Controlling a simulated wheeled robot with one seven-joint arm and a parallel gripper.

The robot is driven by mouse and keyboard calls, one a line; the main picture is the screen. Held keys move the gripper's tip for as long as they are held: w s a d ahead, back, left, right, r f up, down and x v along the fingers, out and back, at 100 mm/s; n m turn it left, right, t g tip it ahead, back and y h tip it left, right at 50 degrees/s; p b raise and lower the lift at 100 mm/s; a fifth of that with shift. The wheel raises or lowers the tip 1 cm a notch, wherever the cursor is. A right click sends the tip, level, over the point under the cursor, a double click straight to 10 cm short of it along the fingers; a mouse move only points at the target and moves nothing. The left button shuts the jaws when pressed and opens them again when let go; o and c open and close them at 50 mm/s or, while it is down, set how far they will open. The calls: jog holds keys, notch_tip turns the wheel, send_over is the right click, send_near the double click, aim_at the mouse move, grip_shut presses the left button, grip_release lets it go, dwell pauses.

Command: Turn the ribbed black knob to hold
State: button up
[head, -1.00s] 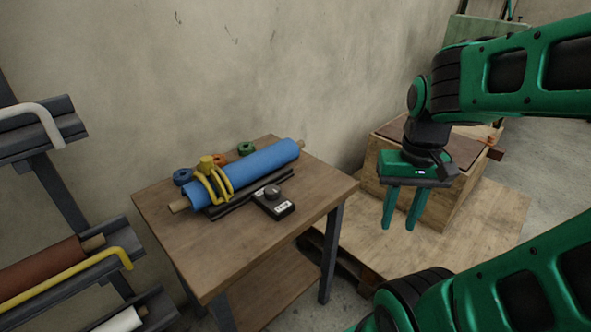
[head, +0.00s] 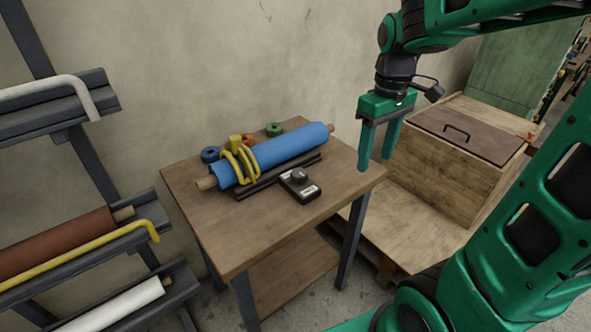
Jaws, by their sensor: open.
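The ribbed black knob (head: 299,176) sits on top of a small dark control box (head: 307,194) near the right side of the wooden table (head: 225,230). The box has a pale label on its near face, too small to read. My gripper (head: 376,168) is green, points down and is open with nothing between its fingers. It hangs beyond the table's right edge, to the right of the knob and apart from it.
A blue roll (head: 290,150) lies on a dark cradle behind the box, with a yellow clamp (head: 240,163) around it. Small tape rings (head: 274,130) stand behind it. A rack with rolls (head: 60,240) is at left. A wooden crate (head: 450,165) stands at right.

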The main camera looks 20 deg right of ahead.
jog(key=w+a+n, duration=0.5)
jog(key=w+a, duration=0.1)
jog(key=w, duration=0.2)
jog(key=n, duration=0.5)
send_over(298, 172)
notch_tip(298, 172, down, 3)
notch_tip(298, 172, down, 10)
jog(key=shift+s+d+r, duration=0.1)
jog(key=shift+d+r, duration=0.05)
jog(key=shift+r, duration=0.1)
jog(key=c, duration=1)
jog(key=shift+a, duration=0.25)
jog(key=shift+d+m, duration=0.15)
jog(key=shift+m, duration=0.15)
